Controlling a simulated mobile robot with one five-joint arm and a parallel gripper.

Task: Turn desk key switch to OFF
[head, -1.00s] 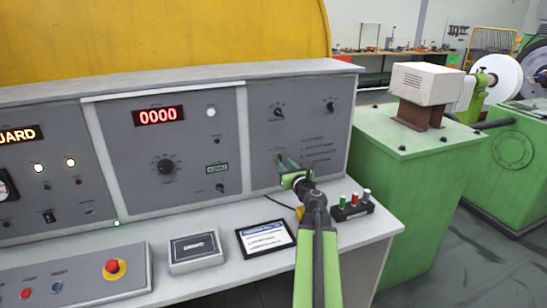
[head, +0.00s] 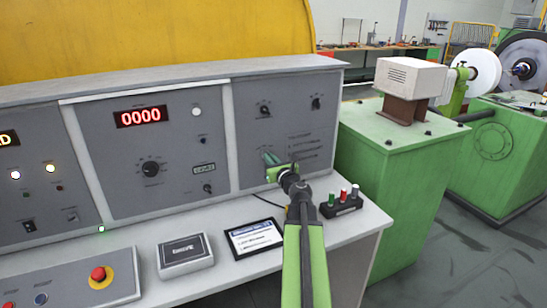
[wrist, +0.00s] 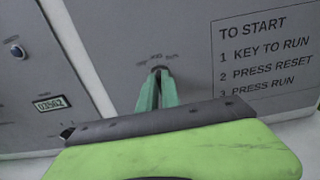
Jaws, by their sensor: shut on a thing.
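The desk key switch (wrist: 158,70) is on the grey panel in the wrist view, under small printed position labels and left of the "TO START" text. My gripper (wrist: 157,88) has its green fingers closed together at the switch, and they hide most of it. In the head view my gripper (head: 270,160) reaches the lower left part of the right-hand panel (head: 290,130), and the switch is hidden behind the fingers there. The key's pointing direction and the label words are too small or covered to tell.
A tablet (head: 254,238), a grey box (head: 185,253) and a small block with coloured tops (head: 341,207) sit on the desk. A red emergency button (head: 98,274) is at the left. A green machine (head: 395,190) stands right of the desk.

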